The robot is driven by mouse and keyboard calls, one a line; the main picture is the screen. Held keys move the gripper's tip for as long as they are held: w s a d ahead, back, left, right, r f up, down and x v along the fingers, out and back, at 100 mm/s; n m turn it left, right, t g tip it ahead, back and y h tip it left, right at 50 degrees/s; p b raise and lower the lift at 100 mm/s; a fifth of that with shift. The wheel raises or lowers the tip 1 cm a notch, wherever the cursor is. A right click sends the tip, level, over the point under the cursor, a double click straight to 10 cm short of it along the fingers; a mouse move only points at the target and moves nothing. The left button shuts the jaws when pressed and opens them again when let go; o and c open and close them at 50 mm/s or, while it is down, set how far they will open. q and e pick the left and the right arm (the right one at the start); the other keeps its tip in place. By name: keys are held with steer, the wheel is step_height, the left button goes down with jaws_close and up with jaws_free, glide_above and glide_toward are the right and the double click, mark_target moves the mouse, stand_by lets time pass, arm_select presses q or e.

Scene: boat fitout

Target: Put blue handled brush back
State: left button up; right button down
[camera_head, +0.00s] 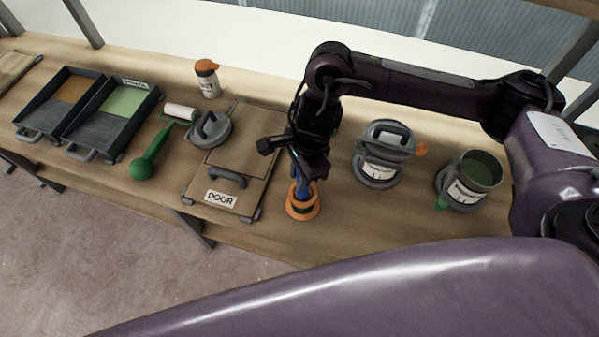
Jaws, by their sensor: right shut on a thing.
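The blue handled brush (302,188) shows as a short blue length under my right gripper, at the middle of the bench. My right gripper (303,174) points down and is shut on it. The brush is roughly upright, with its lower end at an orange round holder (302,210) on the bench. I cannot tell whether it rests in the holder or is just above it. The upper part of the brush is hidden by the gripper. My left gripper is not in view.
Right are a lidded grey pot (380,170) and an open pot (462,191). The front bench right of the holder is clear.

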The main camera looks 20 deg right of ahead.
steer(key=shift+f, duration=0.15)
steer(key=c, duration=1.2)
jaws_free()
steer(key=shift+c, duration=0.2)
steer(key=shift+r, duration=0.3)
steer(key=shift+w+d+r, duration=0.1)
steer(key=shift+r, duration=0.2)
step_height(320, 180, up, 11)
steer(key=d, duration=0.2)
steer(key=shift+a, duration=0.1)
